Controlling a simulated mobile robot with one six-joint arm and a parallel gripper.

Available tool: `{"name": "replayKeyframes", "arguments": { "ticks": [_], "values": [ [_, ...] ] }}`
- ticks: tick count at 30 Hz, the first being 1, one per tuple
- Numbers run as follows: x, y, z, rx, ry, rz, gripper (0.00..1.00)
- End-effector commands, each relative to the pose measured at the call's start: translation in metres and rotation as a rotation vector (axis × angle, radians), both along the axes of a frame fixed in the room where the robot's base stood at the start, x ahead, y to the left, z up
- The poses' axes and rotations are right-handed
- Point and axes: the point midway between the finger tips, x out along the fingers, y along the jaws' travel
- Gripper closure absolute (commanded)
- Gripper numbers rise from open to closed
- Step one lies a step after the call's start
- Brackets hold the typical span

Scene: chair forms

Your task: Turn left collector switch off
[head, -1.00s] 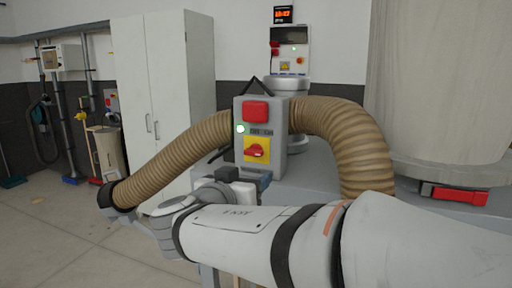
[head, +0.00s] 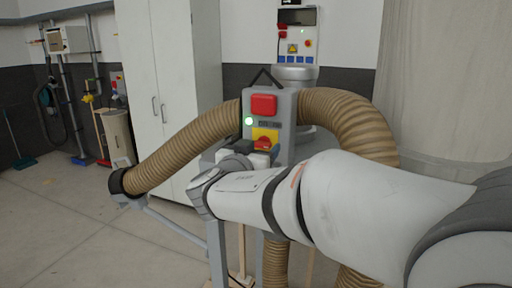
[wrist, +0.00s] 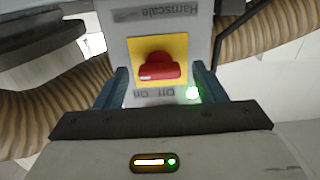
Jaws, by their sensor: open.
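The collector switch is a red rotary knob on a yellow plate (head: 265,135), set on the front of a grey box (head: 284,103) with a red block above it and a lit green lamp to its left. In the wrist view the red knob (wrist: 158,69) sits on the yellow plate (wrist: 139,46), its handle lying crosswise in that picture. My gripper (wrist: 158,88) is open, its two blue fingers on either side of the yellow plate. The knob shows between the fingers, and I cannot tell whether either touches it. In the head view my wrist hides the plate's lower part.
Ribbed brown hoses (head: 185,151) run from both sides of the box. A white cabinet (head: 172,95) stands behind at left. Another control panel (head: 297,45) stands behind the box. Open floor (head: 70,225) lies at the left.

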Motion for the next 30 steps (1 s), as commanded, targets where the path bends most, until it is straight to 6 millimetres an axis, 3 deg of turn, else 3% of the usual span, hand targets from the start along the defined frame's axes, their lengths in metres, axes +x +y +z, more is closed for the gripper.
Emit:
{"name": "replayKeyframes", "arguments": {
  "ticks": [2,18,19,30],
  "values": [
    [-0.0002,0.0002,-0.0001,0.000,0.000,0.000,0.36],
    [-0.0007,0.0008,0.0000,0.000,0.000,0.001,0.81],
    [-0.0018,0.0089,-0.0003,-0.001,0.001,0.010,0.81],
    [-0.0016,0.0036,-0.0055,-0.037,0.012,0.007,0.81]
  ]
}}
